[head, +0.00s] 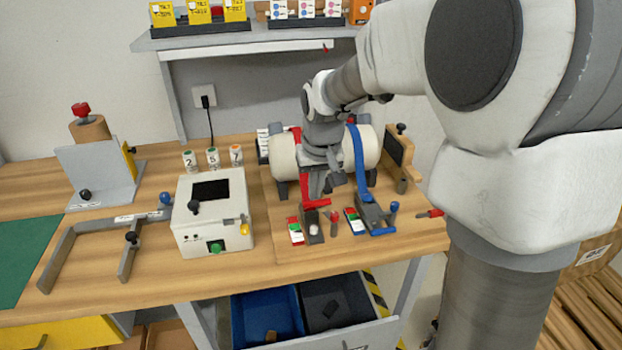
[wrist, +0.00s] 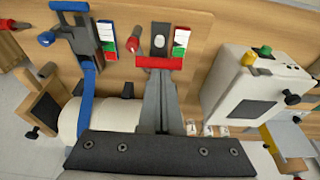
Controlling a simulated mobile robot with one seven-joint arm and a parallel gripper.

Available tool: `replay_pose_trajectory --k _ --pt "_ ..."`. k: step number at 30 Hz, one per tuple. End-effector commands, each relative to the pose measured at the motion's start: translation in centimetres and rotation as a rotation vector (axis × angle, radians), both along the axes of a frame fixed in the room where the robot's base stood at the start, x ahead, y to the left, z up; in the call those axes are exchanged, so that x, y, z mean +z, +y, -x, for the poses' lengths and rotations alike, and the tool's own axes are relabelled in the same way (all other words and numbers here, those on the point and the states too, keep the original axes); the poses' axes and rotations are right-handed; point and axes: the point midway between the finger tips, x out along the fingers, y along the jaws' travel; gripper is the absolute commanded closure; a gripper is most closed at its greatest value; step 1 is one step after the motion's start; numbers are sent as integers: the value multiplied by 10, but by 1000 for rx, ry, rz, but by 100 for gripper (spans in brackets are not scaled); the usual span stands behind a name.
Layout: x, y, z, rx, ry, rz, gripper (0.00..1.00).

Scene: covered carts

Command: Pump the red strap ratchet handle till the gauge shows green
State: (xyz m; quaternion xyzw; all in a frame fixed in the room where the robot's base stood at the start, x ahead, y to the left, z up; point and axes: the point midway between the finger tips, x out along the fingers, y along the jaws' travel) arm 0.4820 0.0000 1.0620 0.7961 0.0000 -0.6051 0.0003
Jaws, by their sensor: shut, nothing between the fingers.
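The red ratchet handle (head: 317,203) is a red crossbar on a grey ratchet base (head: 313,228); a red knob (head: 333,217) stands at its right. In the wrist view the red crossbar (wrist: 165,62) lies just beyond my fingertips. My gripper (head: 328,186) is shut and empty, above and close to the handle; I cannot tell whether it touches. Its fingers (wrist: 158,78) are together in the wrist view. The red strap (head: 305,185) runs over a white cylinder (head: 285,157) and is partly hidden. The gauge (head: 295,231), with red, white and green patches, is beside the base; its reading is unclear.
A blue ratchet (head: 376,216) with its strap (head: 358,160) and gauge stands to the right. A white box (head: 213,220) with a green button is on the left. A wooden post with a dark panel (head: 396,151) is at the right. Bins hang below the front edge.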

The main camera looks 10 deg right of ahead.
Motion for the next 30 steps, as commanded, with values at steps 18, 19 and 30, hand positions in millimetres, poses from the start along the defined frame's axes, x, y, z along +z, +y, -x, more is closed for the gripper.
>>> replay_pose_trajectory --k 18,19,30 --pt "-49 0 35 0 -372 0 100" --pt "-52 0 36 0 -390 0 100" --pt "-75 0 47 0 -532 0 100"
